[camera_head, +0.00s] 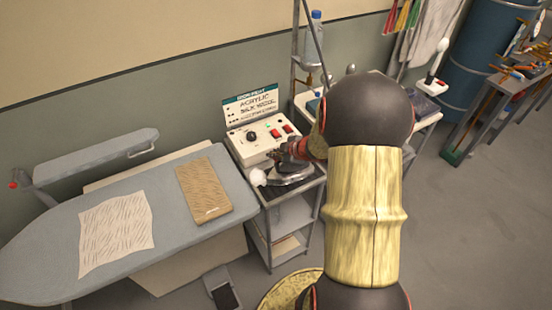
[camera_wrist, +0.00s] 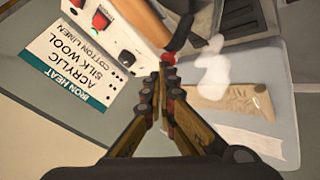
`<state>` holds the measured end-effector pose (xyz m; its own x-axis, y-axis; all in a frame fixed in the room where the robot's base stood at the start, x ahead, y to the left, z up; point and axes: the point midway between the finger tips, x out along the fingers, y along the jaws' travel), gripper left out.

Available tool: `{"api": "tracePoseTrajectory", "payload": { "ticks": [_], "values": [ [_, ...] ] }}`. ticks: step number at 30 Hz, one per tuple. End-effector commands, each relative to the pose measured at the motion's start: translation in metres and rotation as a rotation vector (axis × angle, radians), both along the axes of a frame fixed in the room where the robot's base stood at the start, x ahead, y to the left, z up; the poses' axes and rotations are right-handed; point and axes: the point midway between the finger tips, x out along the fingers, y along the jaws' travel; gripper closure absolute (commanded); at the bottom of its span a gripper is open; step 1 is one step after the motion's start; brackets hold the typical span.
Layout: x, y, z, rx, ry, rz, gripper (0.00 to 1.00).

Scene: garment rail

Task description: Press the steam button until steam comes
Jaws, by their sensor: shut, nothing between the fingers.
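The steam iron (camera_head: 290,174) rests on the stand beside the ironing board, below the control box. In the wrist view its brown handle (camera_wrist: 181,30) shows just beyond my fingers. A small red button (camera_wrist: 168,58) lies right at my fingertips; they seem to touch it, but how far it is pressed is hidden. My gripper (camera_wrist: 167,72) is shut and empty. White puffs of steam (camera_wrist: 212,62) hang by the iron in the wrist view, and a small white puff (camera_head: 258,177) shows at the iron's left end in the head view. My arm partly covers the iron's right side.
The control box (camera_head: 254,141) with a knob, red switches and a fabric sign stands behind the iron. The ironing board (camera_head: 60,255) holds a brown folded cloth (camera_head: 203,190) and a pale cloth (camera_head: 116,232). A water bottle (camera_head: 315,40) hangs behind.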

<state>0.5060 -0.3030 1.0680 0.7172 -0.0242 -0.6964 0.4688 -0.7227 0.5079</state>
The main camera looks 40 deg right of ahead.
Motion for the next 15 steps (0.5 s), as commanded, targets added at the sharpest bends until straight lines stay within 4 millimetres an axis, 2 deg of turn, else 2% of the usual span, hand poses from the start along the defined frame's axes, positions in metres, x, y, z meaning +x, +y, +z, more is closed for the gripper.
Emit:
{"api": "tracePoseTrajectory", "payload": {
  "ticks": [8,15],
  "values": [
    [0.000,0.000,0.000,0.001,0.001,-0.001,1.00],
    [0.000,0.000,0.009,0.001,0.001,-0.001,1.00]
  ]
}}
